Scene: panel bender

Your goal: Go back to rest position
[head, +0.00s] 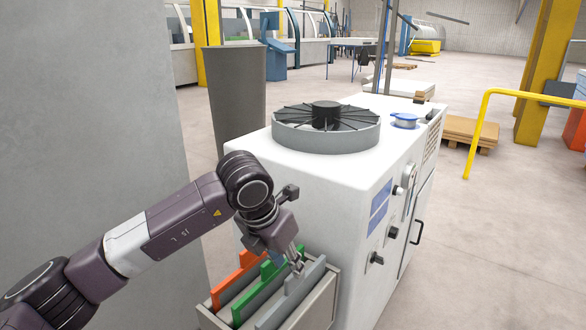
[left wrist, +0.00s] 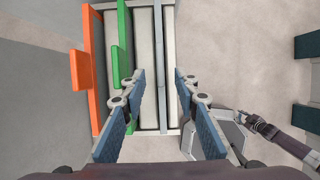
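My left gripper (head: 297,262) points down over the front of a light box (head: 330,290) that holds upright coloured panels. In the left wrist view, its two blue-padded fingers (left wrist: 159,76) are spread apart. A thin grey panel (head: 290,297) stands below the fingers and shows between them in the left wrist view (left wrist: 160,60). I cannot tell whether a finger touches it. A green panel (head: 240,310) and an orange panel (head: 219,295) stand left of it.
A white machine cabinet (head: 310,185) with a round finned top (head: 326,130) stands right behind the box. A grey pillar (head: 85,120) is close on the left. A yellow rail (head: 477,130) stands at right. Open floor (head: 480,250) lies right of the cabinet.

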